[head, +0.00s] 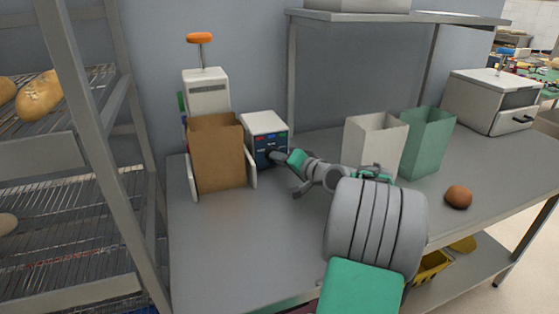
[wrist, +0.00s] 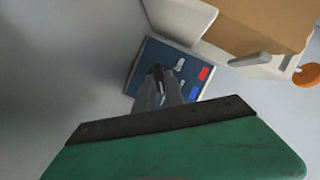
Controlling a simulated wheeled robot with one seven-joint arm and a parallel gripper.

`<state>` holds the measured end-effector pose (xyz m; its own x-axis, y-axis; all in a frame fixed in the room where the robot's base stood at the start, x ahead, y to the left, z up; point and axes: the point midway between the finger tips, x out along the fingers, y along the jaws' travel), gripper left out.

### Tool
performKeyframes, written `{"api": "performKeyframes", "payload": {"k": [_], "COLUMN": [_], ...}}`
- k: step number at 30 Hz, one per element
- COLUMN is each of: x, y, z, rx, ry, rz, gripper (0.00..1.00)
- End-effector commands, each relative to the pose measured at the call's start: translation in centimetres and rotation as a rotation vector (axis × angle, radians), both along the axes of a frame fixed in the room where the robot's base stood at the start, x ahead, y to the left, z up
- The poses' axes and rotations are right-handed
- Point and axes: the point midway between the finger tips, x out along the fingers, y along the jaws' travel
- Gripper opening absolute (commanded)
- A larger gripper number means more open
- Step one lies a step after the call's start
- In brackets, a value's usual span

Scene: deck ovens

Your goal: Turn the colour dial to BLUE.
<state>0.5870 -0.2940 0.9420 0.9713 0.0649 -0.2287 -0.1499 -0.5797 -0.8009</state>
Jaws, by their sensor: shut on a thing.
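A white box (head: 265,122) with a dark blue front panel stands on the steel table against the wall. The panel (wrist: 143,62) carries a red patch (wrist: 204,73) and a blue patch (wrist: 195,92) in the wrist view, with small pale marks beside them. My gripper (head: 274,155) reaches the panel from the right and front, its fingers shut on the colour dial. The fingertips (wrist: 158,74) cover the dial in the wrist view, so I cannot tell which colour it points to.
A brown paper bag (head: 218,150) stands in a white holder close left of the box. A white bag (head: 373,143) and a green bag (head: 427,142) stand to the right, with a brown roll (head: 458,196) near them. The front left of the table (head: 230,240) is clear.

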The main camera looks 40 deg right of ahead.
Motion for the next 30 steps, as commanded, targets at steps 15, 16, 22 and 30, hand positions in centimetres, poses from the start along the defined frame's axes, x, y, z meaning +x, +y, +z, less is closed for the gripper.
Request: {"api": "performKeyframes", "payload": {"k": [15,16,22,30], "x": [0.11,0.11,0.16,0.22], "y": [0.50,0.51,0.69,0.89], "z": [-0.15,-0.14,-0.12,-0.01], "rx": [-0.347,-0.375,-0.556,-0.752], "ry": [0.089,0.096,0.142,0.194], "rz": [0.003,0.002,0.002,0.001], "gripper": [0.00,0.00,0.00,0.00]}}
